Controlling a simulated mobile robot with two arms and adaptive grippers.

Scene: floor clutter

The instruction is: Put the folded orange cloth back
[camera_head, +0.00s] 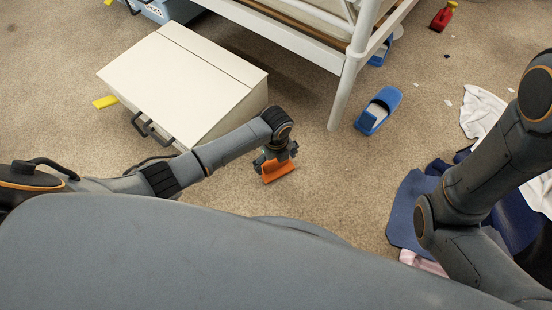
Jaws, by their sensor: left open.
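The folded orange cloth (281,173) shows just under my left gripper (274,161), on the carpet to the right of a cream box-shaped cabinet. My left gripper points down at it and is open. Its fingers are small and dark here, and I cannot tell whether they touch the cloth. Part of the cloth is hidden behind the gripper. My right arm shows at the right, but its gripper is not in view.
The cream cabinet (180,83) with dark handles lies beside my left arm. A white bed frame (345,90) stands behind. Blue slippers (379,110), a white cloth (482,108) and dark blue fabric (408,205) lie right. Carpet between cabinet and slippers is mostly clear.

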